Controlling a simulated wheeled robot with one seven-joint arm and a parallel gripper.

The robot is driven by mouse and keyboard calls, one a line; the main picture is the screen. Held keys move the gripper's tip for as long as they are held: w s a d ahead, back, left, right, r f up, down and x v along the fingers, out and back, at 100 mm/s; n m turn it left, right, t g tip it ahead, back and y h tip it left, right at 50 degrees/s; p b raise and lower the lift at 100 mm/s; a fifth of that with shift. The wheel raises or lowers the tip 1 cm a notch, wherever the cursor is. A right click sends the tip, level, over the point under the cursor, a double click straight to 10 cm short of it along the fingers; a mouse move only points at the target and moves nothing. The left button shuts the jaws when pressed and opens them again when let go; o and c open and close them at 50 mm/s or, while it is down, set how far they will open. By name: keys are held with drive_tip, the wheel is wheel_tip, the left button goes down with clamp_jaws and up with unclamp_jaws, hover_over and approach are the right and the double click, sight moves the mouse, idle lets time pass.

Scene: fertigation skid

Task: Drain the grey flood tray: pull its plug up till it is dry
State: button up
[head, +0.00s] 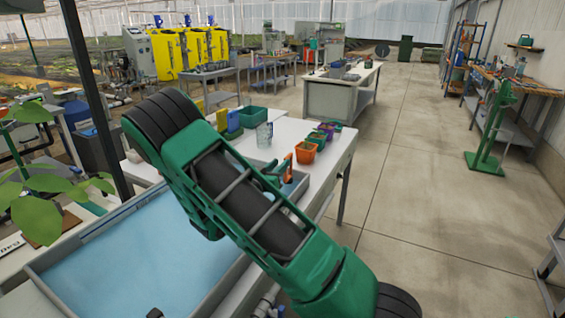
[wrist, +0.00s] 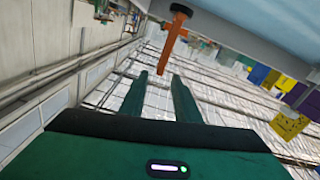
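The grey flood tray (head: 72,284) is at the lower left of the head view, with light blue water inside. A small dark thing (head: 155,313) shows at the bottom edge of that view; I cannot tell if it is the plug. My arm crosses the tray and hides part of it. My gripper (wrist: 160,85) shows in the wrist view, its two green fingers apart with nothing between them. Beyond the fingertips is an orange stem (wrist: 173,45) with a dark round end, against a pale blue surface. It may be the plug's handle. The gripper is hidden in the head view.
A white bench (head: 330,156) behind the tray holds a clear cup (head: 264,136), an orange pot (head: 306,152) and a green bin (head: 253,116). A leafy plant (head: 42,210) stands at the left. The concrete floor at the right is mostly clear.

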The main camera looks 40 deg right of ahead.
drive_tip(key=shift+v, duration=2)
drive_tip(key=s+d+f+m+g+y, duration=0.1)
drive_tip(key=s+d+g+y, duration=0.3)
drive_tip(key=s, duration=0.6)
drive_tip(key=s+d+f+m+g+y, duration=0.1)
drive_tip(key=s+d+m+g+y, duration=0.25)
drive_tip(key=s, duration=0.65)
drive_tip(key=s+a+r+n+y, duration=0.3)
drive_tip(key=s+a+n+y, duration=0.1)
drive_tip(key=s+a, duration=0.3)
drive_tip(key=s+a+r+n+y, duration=0.3)
drive_tip(key=s+a, duration=0.4)
drive_tip(key=s, duration=0.5)
drive_tip(key=shift+a+n+g+y, duration=0.2)
drive_tip(key=shift+n+g+y, duration=0.15)
drive_tip(key=shift+n+y, duration=0.45)
